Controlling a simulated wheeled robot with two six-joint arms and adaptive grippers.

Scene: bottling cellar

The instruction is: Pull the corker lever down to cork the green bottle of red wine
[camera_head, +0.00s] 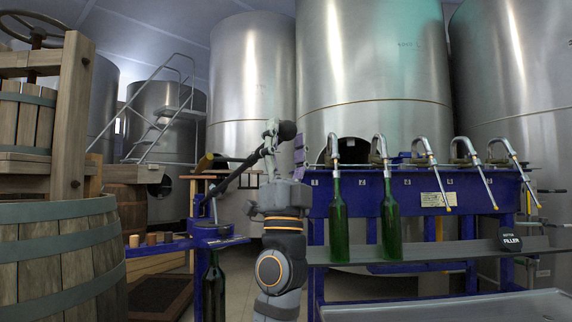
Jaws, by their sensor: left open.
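The blue corker (212,232) stands left of centre. A dark green bottle (213,288) stands upright under its head, and its contents are too dark to make out. The corker lever (240,170) is a dark bar that slants up to the right and ends in a black knob (287,130). My left gripper (285,142) is open at the raised end of the lever. Its fingers show on either side of the knob, and I cannot tell whether they touch it. My left wrist hides part of the space right of the corker. My right gripper is out of view.
A blue filler (404,184) with several spouts stands at the right, with two green bottles (338,225) (390,225) under its left spouts. Corks stand on a blue shelf (160,246) left of the corker. A large barrel (70,262) and wooden press (75,110) fill the left.

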